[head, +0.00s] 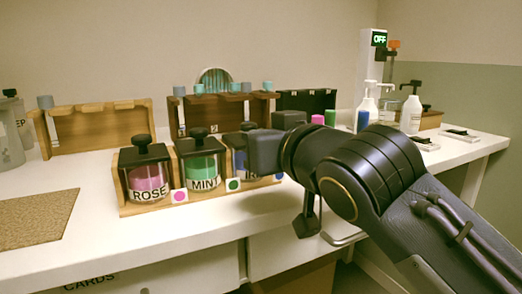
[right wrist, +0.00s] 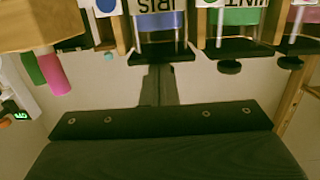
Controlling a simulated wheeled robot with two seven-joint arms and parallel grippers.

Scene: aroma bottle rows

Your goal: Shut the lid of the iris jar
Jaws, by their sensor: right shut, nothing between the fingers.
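The iris jar (head: 239,166) has blue contents and is mostly hidden behind my right gripper in the head view. In the right wrist view, which is upside down, its IRIS label (right wrist: 157,6) and dark lid (right wrist: 143,54) show. The lid looks roughly level across the jar's top; I cannot tell whether it is fully seated, and its knob is hidden. My right gripper (right wrist: 160,72) is shut and empty, its fingers at the lid; contact is unclear. My left gripper is not in view.
The rose jar (head: 149,178) and mint jar (head: 202,169) stand left of iris in the wooden rack, with dark knobbed lids. Wooden stands (head: 95,128) with small bottles are behind. A cork mat (head: 38,220) lies at left. White pump bottles (head: 411,112) stand at right.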

